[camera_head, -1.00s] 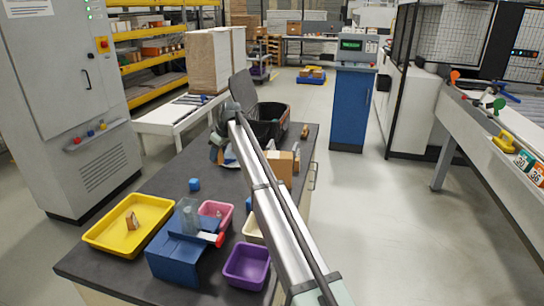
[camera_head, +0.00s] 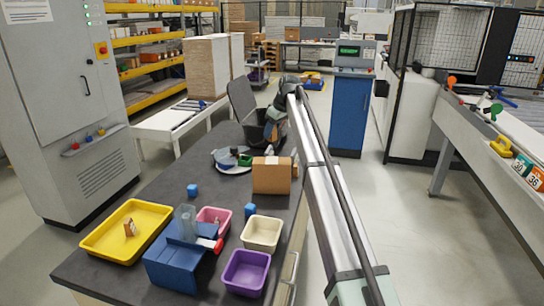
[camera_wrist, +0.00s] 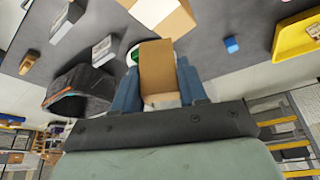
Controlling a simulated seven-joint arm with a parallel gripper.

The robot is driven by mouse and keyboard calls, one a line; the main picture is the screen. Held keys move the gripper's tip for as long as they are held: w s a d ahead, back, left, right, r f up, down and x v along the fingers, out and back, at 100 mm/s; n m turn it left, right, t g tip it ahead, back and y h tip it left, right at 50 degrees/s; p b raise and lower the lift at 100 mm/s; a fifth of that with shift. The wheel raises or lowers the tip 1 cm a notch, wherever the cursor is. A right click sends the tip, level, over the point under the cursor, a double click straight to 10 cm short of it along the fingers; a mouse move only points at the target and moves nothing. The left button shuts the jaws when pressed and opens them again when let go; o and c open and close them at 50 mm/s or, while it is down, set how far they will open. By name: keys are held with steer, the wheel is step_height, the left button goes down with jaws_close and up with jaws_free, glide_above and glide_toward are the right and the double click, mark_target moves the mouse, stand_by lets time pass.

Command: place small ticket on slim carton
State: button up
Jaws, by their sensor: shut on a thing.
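My gripper (camera_wrist: 157,90) is shut on a small flat brown piece, which I take to be the small ticket (camera_wrist: 157,66). It stands between the blue fingers in the wrist view. A tan cardboard box, probably the slim carton (camera_head: 271,178), stands on the dark bench, nearer the camera than my gripper. It also shows at the top of the wrist view (camera_wrist: 172,20), apart from the ticket.
A black bin (camera_wrist: 80,92) with a raised lid stands at the bench's far end. A white plate with green and dark items (camera_head: 232,162) lies beside the carton. Blue cubes (camera_head: 193,190), a yellow tray (camera_head: 95,245), a blue holder (camera_head: 172,268) and cream (camera_head: 262,234) and purple (camera_head: 246,272) bins are nearer.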

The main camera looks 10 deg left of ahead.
step_height(320, 180, down, 9)
stand_by(0.5)
steer(key=shift+f, duration=0.15)
steer(key=o, duration=1)
steer(key=v, duration=1.2)
steer(key=shift+o, duration=0.6)
